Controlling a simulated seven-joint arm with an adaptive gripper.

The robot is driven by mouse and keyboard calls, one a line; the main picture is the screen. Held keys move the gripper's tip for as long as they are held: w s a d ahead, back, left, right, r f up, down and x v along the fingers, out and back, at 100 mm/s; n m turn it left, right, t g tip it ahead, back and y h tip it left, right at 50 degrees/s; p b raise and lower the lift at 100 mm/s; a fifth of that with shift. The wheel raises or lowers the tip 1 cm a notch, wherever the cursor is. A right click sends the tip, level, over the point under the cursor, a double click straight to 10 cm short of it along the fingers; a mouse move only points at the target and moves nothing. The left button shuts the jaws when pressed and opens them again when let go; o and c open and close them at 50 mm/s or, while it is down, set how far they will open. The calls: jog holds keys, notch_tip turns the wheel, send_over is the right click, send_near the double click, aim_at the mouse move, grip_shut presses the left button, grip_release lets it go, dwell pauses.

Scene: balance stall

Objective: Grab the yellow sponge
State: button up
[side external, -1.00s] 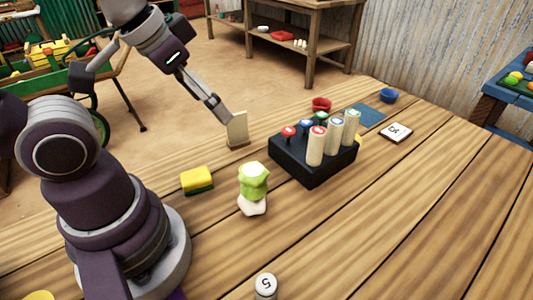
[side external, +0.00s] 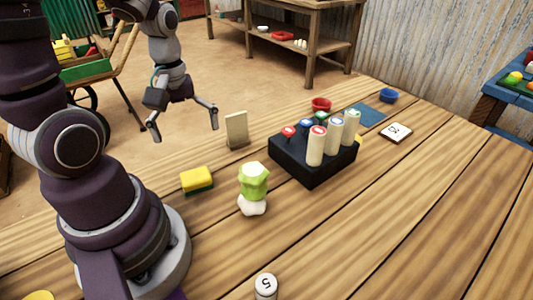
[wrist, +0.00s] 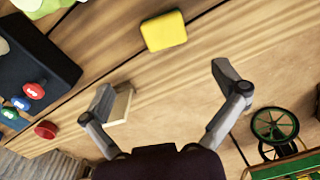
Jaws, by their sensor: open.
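The yellow sponge (side external: 196,178) has a dark green underside and lies flat on the wooden table, between my arm's base and the green and white stacked piece. It also shows in the wrist view (wrist: 164,31), at the top and beyond my fingertips. My gripper (side external: 185,132) is open and empty, with its fingers spread wide and pointing down. It hangs above and behind the sponge in the side view, apart from it. In the wrist view my fingertips (wrist: 162,82) frame bare table.
A small beige upright block (side external: 237,129) stands near the gripper. A black block with pegs (side external: 312,170) and the green and white stack (side external: 253,188) stand right of the sponge. A numbered tile (side external: 395,132) and a red bowl (side external: 321,104) lie farther off. The table's front right is largely clear.

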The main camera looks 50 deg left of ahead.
send_over(195, 175)
jog(key=shift+n, duration=0.4)
jog(key=f, duration=0.5)
jog(key=shift+a+f, duration=0.15)
jog(key=shift+a, duration=0.05)
jog(key=f, duration=0.5)
jog(key=shift+d+f, duration=0.2)
jog(key=shift+f, duration=0.15)
jog(key=c, duration=1)
